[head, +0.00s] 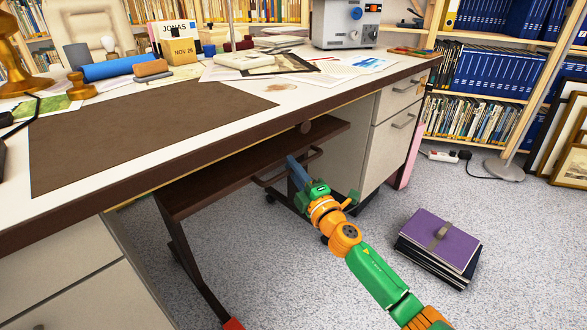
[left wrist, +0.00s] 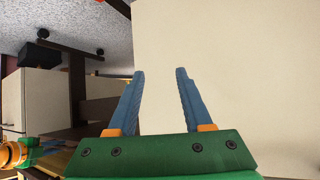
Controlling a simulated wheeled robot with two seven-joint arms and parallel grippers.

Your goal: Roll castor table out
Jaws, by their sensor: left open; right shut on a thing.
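The castor table (head: 215,185) is a low dark brown table with dark legs, standing partly under the desk. Castors show at its base near the desk's right drawers. My right gripper (head: 296,166) is at the table's right front side, its blue fingers shut on the table; the exact grip is partly hidden. My left gripper (left wrist: 160,73) is outside the head view. In the left wrist view it is open and empty, in front of a plain cream panel. Dark table legs (left wrist: 77,85) show to the left there.
The white desk (head: 185,105) with a brown mat stands over the table, with drawers (head: 395,125) on its right. A stack of purple and black folders (head: 440,240) lies on the carpet at right. A lamp base (head: 504,168) and framed prints (head: 572,140) stand farther right.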

